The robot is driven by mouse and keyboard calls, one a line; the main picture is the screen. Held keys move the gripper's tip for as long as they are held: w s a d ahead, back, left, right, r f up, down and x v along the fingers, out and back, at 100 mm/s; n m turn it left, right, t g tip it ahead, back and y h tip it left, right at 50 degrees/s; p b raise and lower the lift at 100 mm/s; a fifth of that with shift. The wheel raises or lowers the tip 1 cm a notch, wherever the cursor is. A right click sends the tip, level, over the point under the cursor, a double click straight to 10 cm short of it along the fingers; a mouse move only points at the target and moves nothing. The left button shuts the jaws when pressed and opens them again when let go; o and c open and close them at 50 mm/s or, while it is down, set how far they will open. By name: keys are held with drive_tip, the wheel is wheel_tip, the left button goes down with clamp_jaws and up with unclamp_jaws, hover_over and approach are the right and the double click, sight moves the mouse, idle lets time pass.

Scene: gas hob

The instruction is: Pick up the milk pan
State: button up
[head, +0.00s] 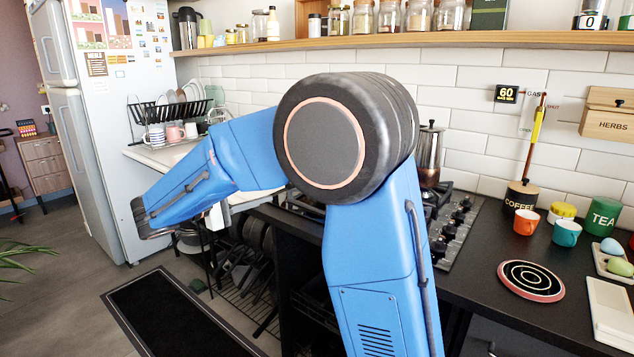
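I cannot make out a milk pan in the head view. The black gas hob (447,247) stands on the dark counter, with a row of dark knobs along its right side. My blue arm and its large dark elbow joint cover most of the hob, so whatever stands there is largely hidden. My forearm reaches left, away from the hob, and ends in a dark wrist joint in front of the fridge. I see no gripper fingers.
An orange mug (526,222), teal mug (566,233), green tea tin (602,217) and round striped mat (530,281) occupy the right counter. A jar shelf (470,41) runs above. A dish rack (168,113) stands left. A dark floor mat (180,318) lies below.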

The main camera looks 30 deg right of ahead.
drive_tip(key=shift+s+x, duration=0.2)
drive_tip(key=shift+x, duration=3.5)
drive_tip(key=shift+s+x, duration=0.15)
drive_tip(key=shift+x, duration=3.6)
clamp_jaws()
